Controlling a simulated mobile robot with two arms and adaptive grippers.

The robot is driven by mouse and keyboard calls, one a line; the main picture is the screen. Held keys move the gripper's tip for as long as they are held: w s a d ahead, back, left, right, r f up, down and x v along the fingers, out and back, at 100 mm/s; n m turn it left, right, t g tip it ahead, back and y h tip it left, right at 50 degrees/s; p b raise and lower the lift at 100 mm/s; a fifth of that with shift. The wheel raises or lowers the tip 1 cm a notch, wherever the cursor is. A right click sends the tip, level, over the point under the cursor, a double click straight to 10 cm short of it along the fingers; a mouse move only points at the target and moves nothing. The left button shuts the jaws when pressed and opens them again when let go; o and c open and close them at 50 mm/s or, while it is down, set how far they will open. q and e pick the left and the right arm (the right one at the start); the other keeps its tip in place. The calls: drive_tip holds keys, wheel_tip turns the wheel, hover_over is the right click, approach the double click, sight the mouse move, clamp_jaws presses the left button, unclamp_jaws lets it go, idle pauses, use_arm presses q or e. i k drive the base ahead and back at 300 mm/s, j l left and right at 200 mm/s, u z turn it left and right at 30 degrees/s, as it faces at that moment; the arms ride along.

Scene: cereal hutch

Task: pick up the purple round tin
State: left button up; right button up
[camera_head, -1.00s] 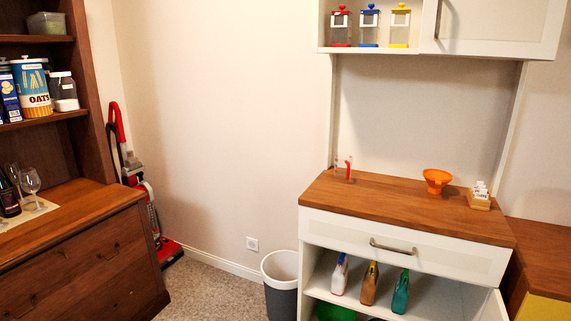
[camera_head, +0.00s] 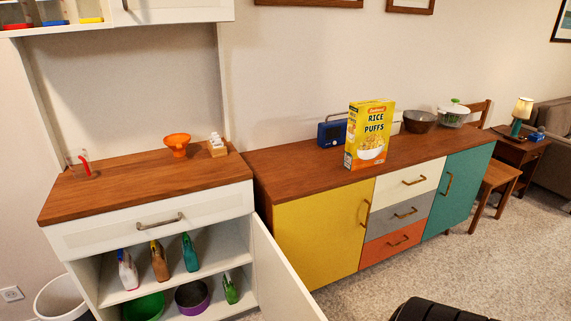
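A purple round tin (camera_head: 192,299) sits low in the open white cabinet (camera_head: 245,262), on the bottom level. Neither of my grippers shows in the view.
The cabinet door (camera_head: 282,275) stands open to the right. Several bottles (camera_head: 160,261) stand on the shelf above the tin. A yellow-fronted sideboard (camera_head: 318,236) with a cereal box (camera_head: 370,135) is right. A bin (camera_head: 62,300) is left.

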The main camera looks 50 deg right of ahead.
sight(192, 299)
drive_tip(key=k+l, duration=0.1)
drive_tip(key=l, duration=0.3)
drive_tip(key=k+l, duration=0.15)
drive_tip(key=l, duration=0.25)
drive_tip(key=k+l, duration=0.1)
drive_tip(key=l, duration=0.3)
drive_tip(key=k+l+u, duration=0.1)
drive_tip(key=l, duration=0.35)
drive_tip(key=k+l, duration=0.15)
drive_tip(key=l, duration=1.15)
drive_tip(key=k+u, duration=0.05)
